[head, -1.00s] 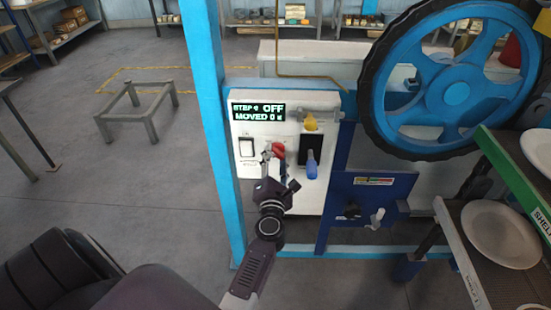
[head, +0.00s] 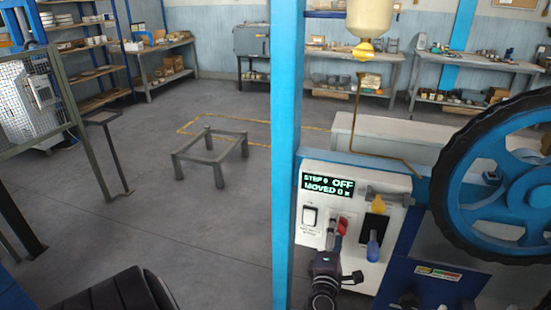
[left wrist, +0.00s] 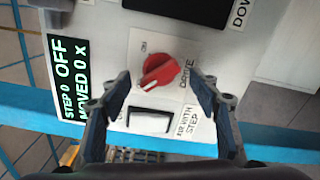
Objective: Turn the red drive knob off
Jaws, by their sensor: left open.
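The red drive knob (head: 342,226) is on the white control panel (head: 309,260), below the green-lettered display (head: 327,186). It also shows in the left wrist view (left wrist: 158,72), with a white pointer line and the label "DRIVE" beside it. The display (left wrist: 68,75) reads "STEP 0 OFF" and "MOVED 0 x". My left gripper (left wrist: 163,88) is open, its two fingers apart on either side of the knob in that view. Whether the fingers touch the knob I cannot tell. In the head view the left gripper (head: 333,243) is just below the knob. My right gripper is not in view.
A white rocker switch (head: 309,216) is left of the knob. A blue post (head: 287,150) stands left of the panel and a large blue wheel (head: 480,180) to the right.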

